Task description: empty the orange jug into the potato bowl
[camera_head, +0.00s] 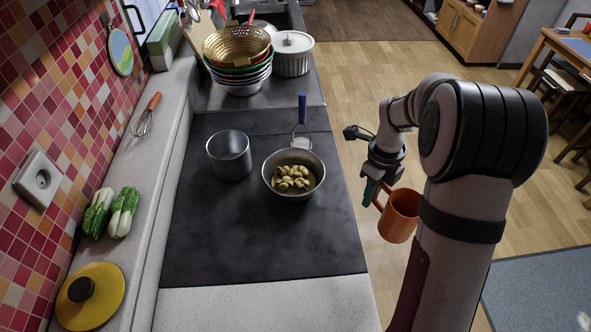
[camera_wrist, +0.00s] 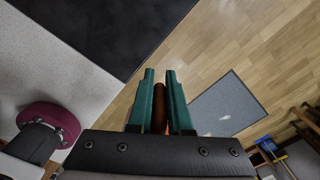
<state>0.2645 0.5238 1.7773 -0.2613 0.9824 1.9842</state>
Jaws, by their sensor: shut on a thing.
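The orange jug (camera_head: 400,217) hangs from my gripper (camera_head: 376,190), beyond the right edge of the counter and over the floor. My gripper is shut on the jug's handle. In the wrist view the teal fingers (camera_wrist: 160,100) close on either side of the orange handle (camera_wrist: 159,108). The jug looks slightly tilted; its inside is hidden. The potato bowl (camera_head: 270,185) is a metal bowl with several potatoes (camera_head: 293,178) in it. It stands on the dark cooktop, to the left of my gripper and apart from it.
A metal pot (camera_head: 229,156) stands left of the bowl. A blue-handled utensil (camera_head: 302,110) is just behind the bowl. Stacked colanders (camera_head: 238,62) and a white lidded pot (camera_head: 292,53) are at the back. The front of the cooktop (camera_head: 260,245) is clear.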

